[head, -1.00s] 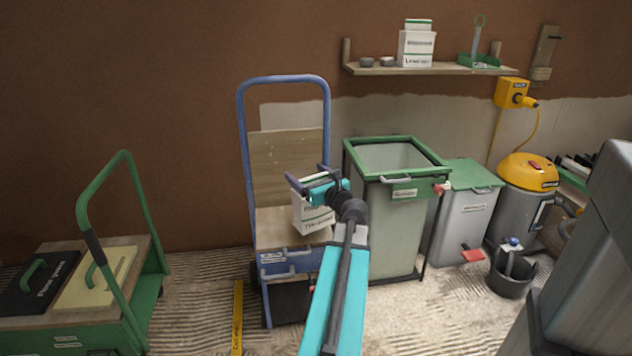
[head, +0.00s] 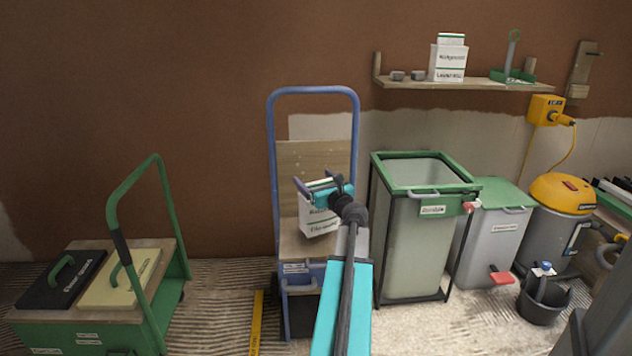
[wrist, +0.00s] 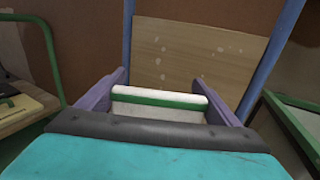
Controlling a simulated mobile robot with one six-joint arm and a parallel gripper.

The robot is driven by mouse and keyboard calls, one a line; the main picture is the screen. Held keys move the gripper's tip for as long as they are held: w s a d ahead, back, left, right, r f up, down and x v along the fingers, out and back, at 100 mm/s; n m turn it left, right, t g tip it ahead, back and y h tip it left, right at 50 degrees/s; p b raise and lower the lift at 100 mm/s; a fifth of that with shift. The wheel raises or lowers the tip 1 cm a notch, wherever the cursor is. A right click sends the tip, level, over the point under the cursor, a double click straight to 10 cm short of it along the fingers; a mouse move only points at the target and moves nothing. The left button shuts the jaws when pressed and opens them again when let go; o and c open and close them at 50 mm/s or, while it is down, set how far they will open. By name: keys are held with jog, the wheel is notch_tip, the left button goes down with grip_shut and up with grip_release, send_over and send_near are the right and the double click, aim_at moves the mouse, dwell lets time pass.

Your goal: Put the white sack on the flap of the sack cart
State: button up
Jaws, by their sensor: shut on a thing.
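The white sack (head: 318,218) with green bands and dark print is held in my gripper (head: 322,187). The fingers are shut on its upper part, one on each side. In the wrist view the sack's white and green top (wrist: 160,98) lies between the two purple fingers. The blue sack cart (head: 272,180) stands upright against the wall, with a wooden back panel. Its wooden flap (head: 295,247) shows below the sack; my arm hides part of it. I cannot tell whether the sack touches the flap.
A green trolley (head: 158,270) with lidded boxes stands at left. A green-framed bin (head: 405,250) stands close right of the cart, with a grey bin (head: 490,240) and a yellow vacuum (head: 560,195) beyond. A yellow level (head: 257,325) lies on the floor left of the cart.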

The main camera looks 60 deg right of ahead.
jog(key=shift+w+r, duration=0.1)
jog(key=shift+w, duration=0.05)
jog(key=shift+w+d+f+b, duration=0.1)
jog(key=shift+w+f+b, duration=0.15)
jog(key=shift+f+b, duration=0.5)
jog(key=shift+w+f+b, duration=0.25)
jog(key=shift+f+b, duration=0.2)
jog(key=shift+f, duration=0.6)
jog(key=o, duration=2)
jog(key=shift+f, duration=0.15)
jog(key=shift+p+v, duration=1.3)
jog(key=shift+v, duration=4.75)
jog(key=shift+s+d, duration=0.1)
jog(key=shift+s, duration=0.05)
